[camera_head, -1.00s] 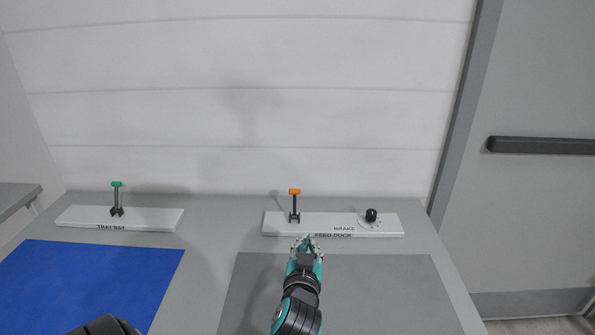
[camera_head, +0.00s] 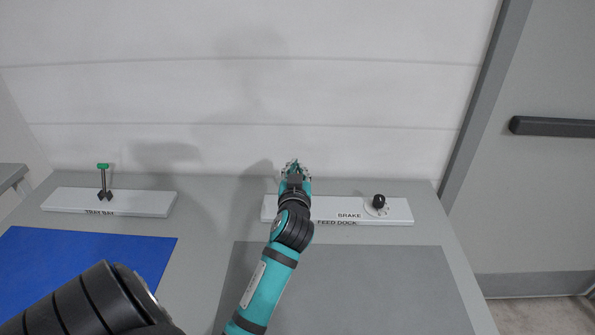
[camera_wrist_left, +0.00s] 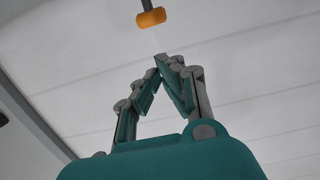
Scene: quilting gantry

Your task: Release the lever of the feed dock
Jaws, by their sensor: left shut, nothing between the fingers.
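The feed dock (camera_head: 335,212) is a white strip lettered FEED DOCK on the grey table. Its orange-topped lever is hidden behind my left gripper (camera_head: 296,168) in the head view. In the left wrist view the lever's orange handle (camera_wrist_left: 151,18) shows on a dark stem, beyond the fingertips with a gap in the picture. My left gripper (camera_wrist_left: 163,63) is shut and empty, its fingertips together. It is over the left part of the feed dock in the head view. The lever's base is hidden. My right gripper is not in view.
A black brake knob (camera_head: 379,201) stands on the dock's right part. A second white strip (camera_head: 150,203) with a green-topped lever (camera_head: 103,180) stands at left. A blue mat (camera_head: 110,262) and a grey mat (camera_head: 390,285) lie in front. A white wall (camera_head: 350,95) rises behind.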

